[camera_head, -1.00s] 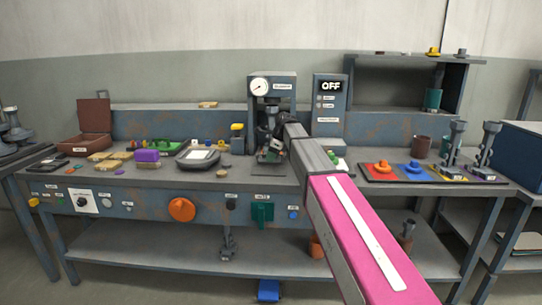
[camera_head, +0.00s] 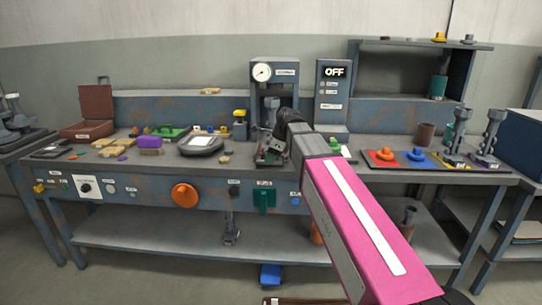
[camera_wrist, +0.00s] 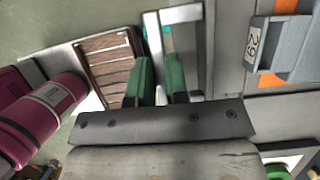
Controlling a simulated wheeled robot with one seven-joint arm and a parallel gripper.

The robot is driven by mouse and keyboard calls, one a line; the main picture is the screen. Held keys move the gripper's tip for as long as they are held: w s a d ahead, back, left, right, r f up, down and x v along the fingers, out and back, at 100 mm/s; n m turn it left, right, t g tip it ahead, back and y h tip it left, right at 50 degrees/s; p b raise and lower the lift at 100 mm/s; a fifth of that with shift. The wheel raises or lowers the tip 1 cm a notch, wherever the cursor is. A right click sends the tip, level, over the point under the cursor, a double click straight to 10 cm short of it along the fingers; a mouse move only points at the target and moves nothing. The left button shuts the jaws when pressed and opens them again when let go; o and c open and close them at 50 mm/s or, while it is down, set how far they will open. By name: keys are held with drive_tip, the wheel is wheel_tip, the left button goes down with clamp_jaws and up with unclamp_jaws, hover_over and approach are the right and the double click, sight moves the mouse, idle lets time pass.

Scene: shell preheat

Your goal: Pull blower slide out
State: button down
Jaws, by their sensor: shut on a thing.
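My gripper (camera_wrist: 160,78) shows in the wrist view as two dark green fingers. They are closed around a light grey bar (camera_wrist: 154,38), part of a squared grey frame. The bar looks like part of the blower slide, but no label confirms this. In the head view my arm reaches to the grey press-like station (camera_head: 274,84) with the round gauge. My wrist hides part of the station's lower front, and the fingers cannot be made out there.
An OFF-display box (camera_head: 333,95) stands right of the station. The wrist view shows a slatted brown panel (camera_wrist: 106,62).

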drive_tip(key=shift+s, duration=0.35)
drive_tip(key=c, duration=1.1)
unclamp_jaws()
drive_tip(key=v, duration=1.1)
drive_tip(key=shift+f, duration=0.1)
